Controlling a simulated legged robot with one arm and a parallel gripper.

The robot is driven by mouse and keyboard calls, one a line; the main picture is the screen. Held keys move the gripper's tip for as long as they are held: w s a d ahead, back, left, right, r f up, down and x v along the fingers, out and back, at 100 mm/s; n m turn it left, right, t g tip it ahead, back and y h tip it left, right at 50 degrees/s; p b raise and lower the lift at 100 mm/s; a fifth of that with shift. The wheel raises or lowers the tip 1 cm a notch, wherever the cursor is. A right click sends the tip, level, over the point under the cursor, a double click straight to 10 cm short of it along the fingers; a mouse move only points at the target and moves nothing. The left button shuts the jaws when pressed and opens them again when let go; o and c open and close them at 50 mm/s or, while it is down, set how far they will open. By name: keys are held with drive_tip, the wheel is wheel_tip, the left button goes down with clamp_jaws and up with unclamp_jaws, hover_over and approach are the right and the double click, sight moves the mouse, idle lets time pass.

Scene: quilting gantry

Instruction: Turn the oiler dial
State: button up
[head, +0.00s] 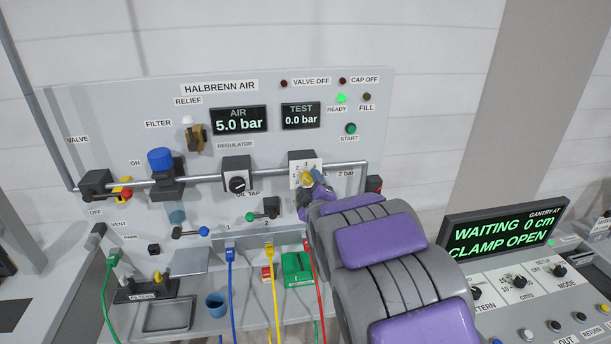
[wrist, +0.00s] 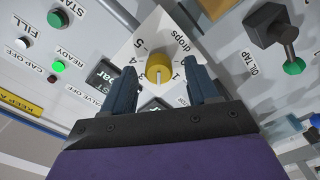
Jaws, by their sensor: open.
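The oiler dial is a small yellow knob (head: 306,178) on a white square plate with numbers, on the panel's pipe line. In the wrist view the yellow knob (wrist: 159,68) is in full view, with the numbers 1 to 5 and "drops" around it. A pale pointer line on the knob runs toward the bottom of the picture. My gripper (wrist: 160,88) is open, with one dark finger on each side of the knob's near side. I cannot tell whether either finger touches it. In the head view my gripper (head: 316,188) is at the dial and partly covers its plate.
The black regulator knob (head: 237,184) is left of the dial. The oil tap (head: 264,215), with a green handle, is below left and also shows in the wrist view (wrist: 280,40). Coloured hoses hang below. A gantry console (head: 503,232) stands at right.

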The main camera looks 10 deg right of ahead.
drive_tip(key=shift+w+d, duration=0.45)
drive_tip(key=shift+w, duration=0.2)
drive_tip(key=shift+a, duration=0.9)
drive_tip(key=shift+c, duration=1)
drive_tip(key=shift+d, duration=0.6)
drive_tip(key=c, duration=0.6)
drive_tip(key=shift+a, duration=0.1)
drive_tip(key=shift+c, duration=1.1)
